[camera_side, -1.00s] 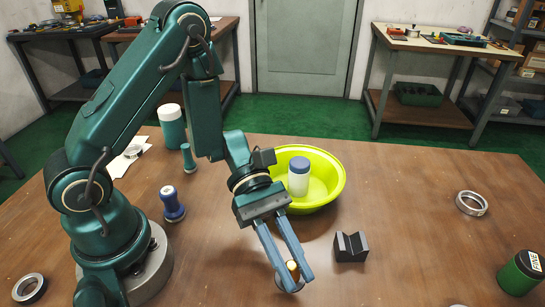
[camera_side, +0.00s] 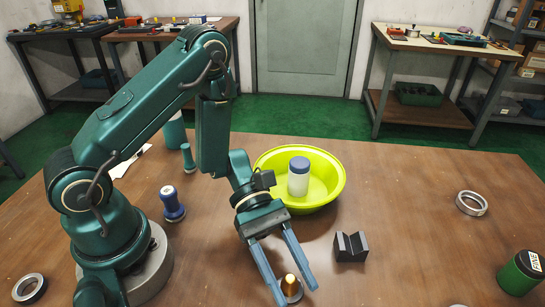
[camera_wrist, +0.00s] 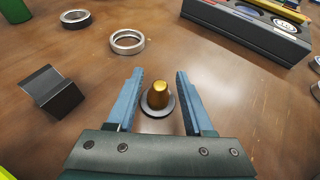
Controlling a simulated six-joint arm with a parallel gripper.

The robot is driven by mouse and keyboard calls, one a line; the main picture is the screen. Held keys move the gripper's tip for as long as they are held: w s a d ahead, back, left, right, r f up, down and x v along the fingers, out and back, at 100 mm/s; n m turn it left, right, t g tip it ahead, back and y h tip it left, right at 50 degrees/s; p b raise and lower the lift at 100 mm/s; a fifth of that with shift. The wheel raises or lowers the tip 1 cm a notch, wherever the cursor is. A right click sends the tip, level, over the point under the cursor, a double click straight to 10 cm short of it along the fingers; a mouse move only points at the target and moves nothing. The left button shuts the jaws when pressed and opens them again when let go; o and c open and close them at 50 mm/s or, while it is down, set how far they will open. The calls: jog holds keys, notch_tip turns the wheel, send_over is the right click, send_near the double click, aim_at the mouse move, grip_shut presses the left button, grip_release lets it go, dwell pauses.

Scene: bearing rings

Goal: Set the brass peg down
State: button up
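The brass peg (camera_side: 290,284) stands upright on the table near its front edge, with a grey metal ring or base around its foot. It also shows in the wrist view (camera_wrist: 159,95), between my fingers. My gripper (camera_side: 295,295) is open, with one finger on each side of the peg. In the wrist view there is a clear gap between the peg and each finger, so neither touches it. I cannot tell whether the grey ring (camera_wrist: 158,107) is part of the peg or a separate piece.
A dark V-shaped block (camera_side: 350,247) stands just right of my gripper. Behind is a yellow-green bowl (camera_side: 333,190) with a blue-capped white bottle (camera_side: 298,177). A steel ring (camera_side: 471,203) and a green can (camera_side: 520,273) are at the right. A dark tray (camera_wrist: 245,30) shows in the wrist view.

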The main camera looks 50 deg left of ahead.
jog(key=shift+w+a+r, duration=0.15)
jog(key=shift+a+r, duration=0.15)
jog(key=shift+a, duration=0.15)
jog(key=v, duration=1)
jog(key=shift+a+r, duration=0.15)
jog(key=shift+a, duration=0.2)
jog(key=shift+s+r+m+y, duration=0.35)
jog(key=shift+r+m+y, duration=0.15)
jog(key=shift+m, duration=0.1)
jog(key=s+a+r+m+t+y, duration=0.2)
jog(key=r+m+t+y, duration=0.2)
jog(key=m+y, duration=0.2)
jog(key=s+a+r+m+t+y, duration=0.2)
jog(key=r+m+y, duration=0.3)
jog(key=m, duration=0.4)
jog(key=shift+s+r+t+y, duration=0.15)
jog(key=shift+s+t+y, duration=0.2)
jog(key=shift+t+y, duration=0.45)
